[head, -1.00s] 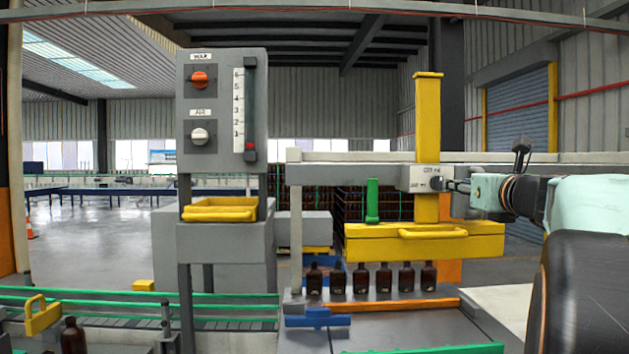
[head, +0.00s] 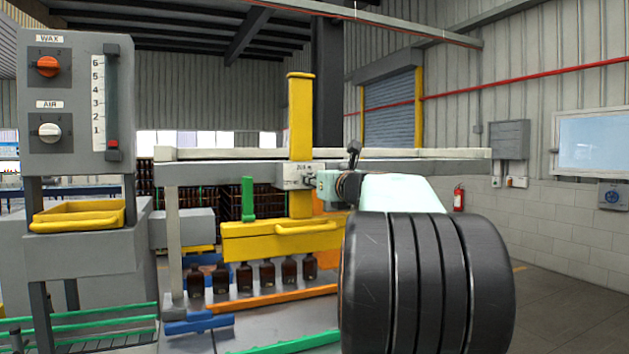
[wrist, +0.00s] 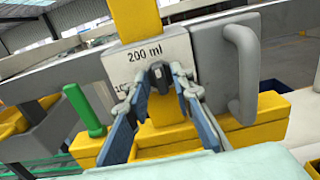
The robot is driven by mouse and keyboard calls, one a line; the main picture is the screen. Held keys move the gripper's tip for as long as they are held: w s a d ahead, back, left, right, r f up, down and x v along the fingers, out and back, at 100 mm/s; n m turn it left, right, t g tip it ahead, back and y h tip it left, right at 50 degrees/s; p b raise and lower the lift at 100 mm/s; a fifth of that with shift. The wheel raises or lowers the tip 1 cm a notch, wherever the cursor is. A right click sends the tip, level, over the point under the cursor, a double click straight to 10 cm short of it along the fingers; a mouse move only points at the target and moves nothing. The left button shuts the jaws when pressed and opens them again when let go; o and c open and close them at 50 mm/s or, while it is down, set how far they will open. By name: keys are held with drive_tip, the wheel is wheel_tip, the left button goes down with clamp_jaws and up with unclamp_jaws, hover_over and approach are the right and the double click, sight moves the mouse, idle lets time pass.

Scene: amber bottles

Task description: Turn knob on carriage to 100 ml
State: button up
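The grey knob (wrist: 160,77) sits on the white face of the carriage (wrist: 182,50), just below its "200 ml" marking. My gripper (wrist: 162,80) reaches in with its two blue fingers on either side of the knob, tips close against it; it looks shut on the knob. A second marking at the knob's left is partly covered by the finger. In the head view, the carriage (head: 292,170) is on the yellow post, and my gripper (head: 317,181) is at its right side. The marking is too small to read there.
A green lever (head: 248,198) and a yellow block with a handle (head: 250,243) are below. Several amber bottles (head: 243,277) stand underneath. A control panel (head: 75,100) is at left.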

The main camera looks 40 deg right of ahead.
clamp_jaws()
drive_tip(key=shift+f+n+b, duration=0.1)
drive_tip(key=shift+n+b, duration=0.3)
drive_tip(key=n+b, duration=0.5)
drive_tip(key=n, duration=0.3)
drive_tip(key=n+b, duration=0.6)
drive_tip(key=n, duration=0.3)
drive_tip(key=shift+a+f, duration=0.15)
idle(0.4)
drive_tip(key=shift+o, duration=1.4)
unclamp_jaws()
